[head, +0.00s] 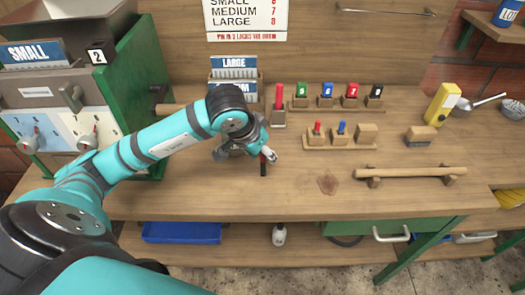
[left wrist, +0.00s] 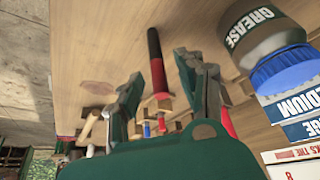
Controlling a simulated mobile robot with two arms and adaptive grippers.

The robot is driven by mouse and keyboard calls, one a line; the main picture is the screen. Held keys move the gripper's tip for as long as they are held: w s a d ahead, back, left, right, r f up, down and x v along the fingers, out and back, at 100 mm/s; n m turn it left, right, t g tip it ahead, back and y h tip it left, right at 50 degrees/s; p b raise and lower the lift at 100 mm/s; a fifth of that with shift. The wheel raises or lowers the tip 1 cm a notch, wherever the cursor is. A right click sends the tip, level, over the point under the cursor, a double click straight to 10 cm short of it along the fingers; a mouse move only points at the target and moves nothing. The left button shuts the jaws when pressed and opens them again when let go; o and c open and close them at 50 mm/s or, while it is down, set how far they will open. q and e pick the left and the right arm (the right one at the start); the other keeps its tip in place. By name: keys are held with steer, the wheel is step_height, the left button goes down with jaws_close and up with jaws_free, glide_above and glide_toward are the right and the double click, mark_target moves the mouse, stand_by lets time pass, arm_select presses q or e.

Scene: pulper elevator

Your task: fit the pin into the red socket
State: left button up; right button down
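A slim pin (head: 263,168), red at its upper end and black below, is at my left gripper (head: 266,152) over the middle of the bench. In the left wrist view, the pin (left wrist: 156,62) runs between the two spread fingers of my left gripper (left wrist: 158,82). Gaps show on both sides of it, and I cannot tell whether its lower end touches the bench. A small wooden block with a red piece (head: 318,129) stands behind and to the right, but I cannot tell whether this is the red socket. My right gripper is not in view.
A larger red piece (head: 279,95) stands on a wooden base behind the gripper. A row of numbered coloured blocks (head: 326,91) is at the back. A wooden bar (head: 411,173) lies front right. A grease jar (left wrist: 250,30) is near the wrist. Bench front is clear.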

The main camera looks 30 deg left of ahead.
arm_select(q)
steer(key=d+p+v, duration=0.1)
steer(key=p+v, duration=0.3)
steer(key=v, duration=0.8)
steer(key=shift+a, duration=0.45)
steer(key=shift+w, duration=0.15)
steer(key=shift+o, duration=0.4)
steer(key=shift+d+p, duration=0.1)
steer(key=shift+p, duration=0.2)
